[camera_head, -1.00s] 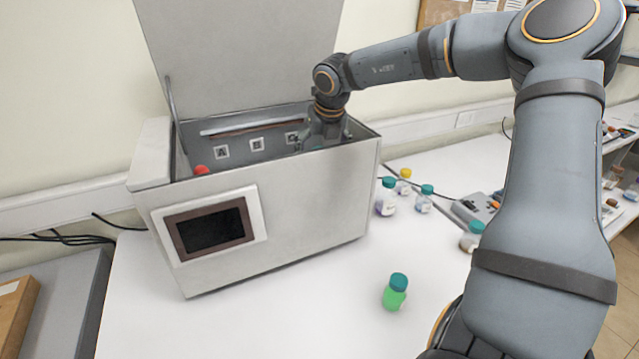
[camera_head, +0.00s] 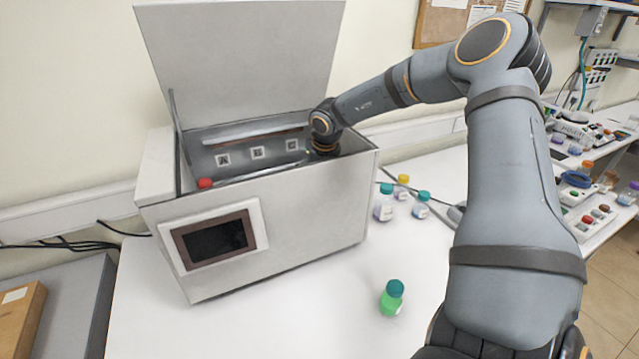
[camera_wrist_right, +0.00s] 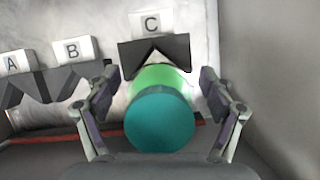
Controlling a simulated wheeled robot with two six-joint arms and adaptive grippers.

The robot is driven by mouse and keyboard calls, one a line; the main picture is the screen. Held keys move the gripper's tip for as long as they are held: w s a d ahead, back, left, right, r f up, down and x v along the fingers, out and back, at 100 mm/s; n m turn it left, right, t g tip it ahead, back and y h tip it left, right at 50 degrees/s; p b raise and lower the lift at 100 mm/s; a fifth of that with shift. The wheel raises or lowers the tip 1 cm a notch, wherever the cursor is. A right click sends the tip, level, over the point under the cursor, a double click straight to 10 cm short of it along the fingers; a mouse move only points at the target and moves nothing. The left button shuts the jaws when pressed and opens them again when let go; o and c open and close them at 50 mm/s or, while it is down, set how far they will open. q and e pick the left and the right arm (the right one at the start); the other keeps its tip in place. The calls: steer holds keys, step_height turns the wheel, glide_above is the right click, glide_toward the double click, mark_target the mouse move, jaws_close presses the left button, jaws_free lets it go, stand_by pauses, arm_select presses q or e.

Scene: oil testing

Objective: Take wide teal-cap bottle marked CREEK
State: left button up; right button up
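A green bottle with a wide teal cap (camera_wrist_right: 160,118) stands in the box at the dark notched holder under the letter C (camera_wrist_right: 152,22), in the right wrist view. My right gripper (camera_wrist_right: 160,92) has its fingers spread on both sides of this bottle, with gaps between pads and bottle. In the head view the front wall of the box hides this gripper and bottle. On the table stand a green teal-cap bottle (camera_head: 392,298) and two pale teal-cap bottles (camera_head: 384,205) (camera_head: 421,206). I cannot read CREEK on any label. My left gripper is not in view.
The grey box (camera_head: 290,225) has its lid (camera_head: 240,60) raised and a screen in front. A yellow-cap bottle (camera_head: 402,188) stands behind the pale bottles. The front of the white table (camera_head: 300,320) is clear.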

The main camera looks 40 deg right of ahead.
steer(key=c, duration=1.3)
steer(key=shift+o, duration=0.2)
steer(key=shift+w+r+b, duration=0.15)
steer(key=shift+r+b, duration=0.15)
steer(key=shift+r, duration=0.15)
step_height(320, 180, up, 8)
steer(key=shift+r+b, duration=0.15)
steer(key=shift+b, duration=1)
steer(key=shift+r, duration=0.4)
